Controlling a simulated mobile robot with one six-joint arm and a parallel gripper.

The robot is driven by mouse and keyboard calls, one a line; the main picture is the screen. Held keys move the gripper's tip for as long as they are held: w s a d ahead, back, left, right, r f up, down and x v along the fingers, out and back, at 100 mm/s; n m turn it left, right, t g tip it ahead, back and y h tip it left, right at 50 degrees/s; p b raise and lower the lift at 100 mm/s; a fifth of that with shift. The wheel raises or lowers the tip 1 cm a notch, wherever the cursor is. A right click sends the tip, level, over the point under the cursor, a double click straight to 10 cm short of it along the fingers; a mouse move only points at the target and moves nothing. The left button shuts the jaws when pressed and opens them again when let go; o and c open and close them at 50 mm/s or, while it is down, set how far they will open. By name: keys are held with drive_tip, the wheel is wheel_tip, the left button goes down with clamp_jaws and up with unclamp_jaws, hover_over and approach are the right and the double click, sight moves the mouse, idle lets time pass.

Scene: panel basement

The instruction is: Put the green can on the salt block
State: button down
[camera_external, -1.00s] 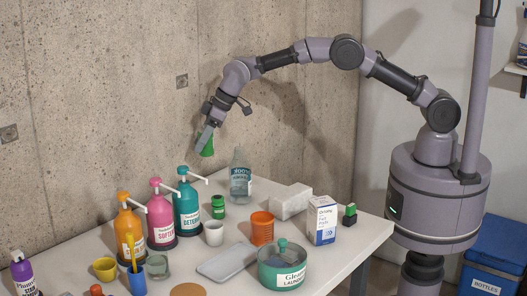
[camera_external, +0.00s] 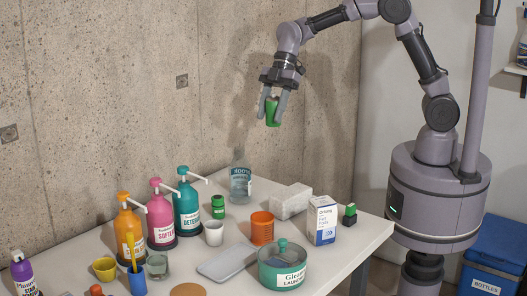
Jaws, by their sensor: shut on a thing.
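The green can (camera_external: 272,108) is held in the air between the two fingers of my gripper (camera_external: 272,115), which is shut on it and points down. The fingers hide part of its sides, and it looks slightly tilted. The salt block (camera_external: 290,203), a whitish rectangular block, lies on the table towards the back right. Its visible top is bare. My gripper and the can are well above the table, above and a little left of the block in the picture.
A clear bottle (camera_external: 240,183) stands left of the block, and a white-and-blue box (camera_external: 322,221) stands to its right. An orange cup (camera_external: 262,228) is in front. A small green jar (camera_external: 218,206), a white cup (camera_external: 213,233) and pump bottles (camera_external: 187,207) stand further left.

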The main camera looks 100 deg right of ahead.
drive_tip(key=s+a+f+n+g+y, duration=0.15)
drive_tip(key=s+a+n, duration=0.25)
drive_tip(key=s, duration=0.7)
drive_tip(key=s+a+n+g, duration=0.3)
drive_tip(key=s+a+n, duration=0.1)
drive_tip(key=s, duration=0.6)
drive_tip(key=b, duration=0.2)
hover_over(292, 194)
drive_tip(key=shift+t, duration=0.35)
wheel_tip(292, 194, down, 12)
drive_tip(key=shift+s+f, duration=0.1)
drive_tip(key=shift+f, duration=0.25)
drive_tip(key=shift+f+b, duration=0.6)
drive_tip(key=shift+f, duration=0.75)
drive_tip(key=shift+f, duration=0.2)
drive_tip(key=c, duration=0.8)
unclamp_jaws()
